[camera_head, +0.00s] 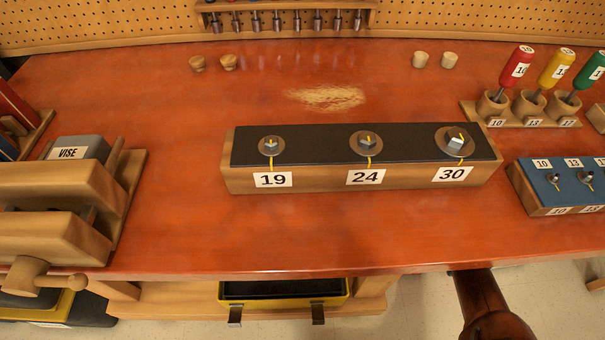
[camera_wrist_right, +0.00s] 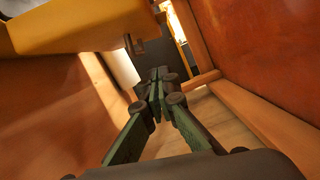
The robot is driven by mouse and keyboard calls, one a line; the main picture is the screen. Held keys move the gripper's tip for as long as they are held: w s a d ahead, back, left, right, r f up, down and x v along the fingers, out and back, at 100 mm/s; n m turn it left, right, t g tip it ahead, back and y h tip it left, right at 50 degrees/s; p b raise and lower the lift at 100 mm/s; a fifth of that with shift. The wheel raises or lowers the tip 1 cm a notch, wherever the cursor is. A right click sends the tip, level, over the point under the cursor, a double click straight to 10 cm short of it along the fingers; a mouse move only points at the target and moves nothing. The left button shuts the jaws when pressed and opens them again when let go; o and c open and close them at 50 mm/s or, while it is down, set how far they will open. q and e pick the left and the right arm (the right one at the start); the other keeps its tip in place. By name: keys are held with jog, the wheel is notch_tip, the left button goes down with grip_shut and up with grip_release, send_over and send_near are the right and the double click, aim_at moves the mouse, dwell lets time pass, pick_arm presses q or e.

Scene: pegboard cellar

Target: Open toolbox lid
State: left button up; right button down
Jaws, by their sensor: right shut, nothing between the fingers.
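A yellow and black box (camera_head: 284,301), which looks like the toolbox, sits low beneath the front edge of the workbench. In the right wrist view a yellow part (camera_wrist_right: 75,27) fills the upper left, perhaps the same box. My right gripper (camera_wrist_right: 158,80) has its fingertips together, empty, below and right of that yellow part and apart from it. My left gripper is in neither view.
The red-brown workbench (camera_head: 180,225) carries a bolt block (camera_head: 375,178) with 19, 24 and 30 labels. A wooden vise (camera_head: 60,190) stands at left, a screwdriver rack (camera_head: 530,117) and a blue block (camera_head: 555,185) at right. Another yellow and black item (camera_head: 65,308) lies at lower left.

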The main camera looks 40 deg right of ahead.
pick_arm(q)
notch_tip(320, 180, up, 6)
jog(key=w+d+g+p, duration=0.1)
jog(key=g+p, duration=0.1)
jog(key=p, duration=0.1)
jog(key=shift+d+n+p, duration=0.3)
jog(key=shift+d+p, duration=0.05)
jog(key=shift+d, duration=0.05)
pick_arm(e)
jog(key=a+r, duration=0.1)
jog(key=a, duration=0.9)
jog(key=shift+s+a, duration=0.15)
jog(key=shift+a, duration=0.2)
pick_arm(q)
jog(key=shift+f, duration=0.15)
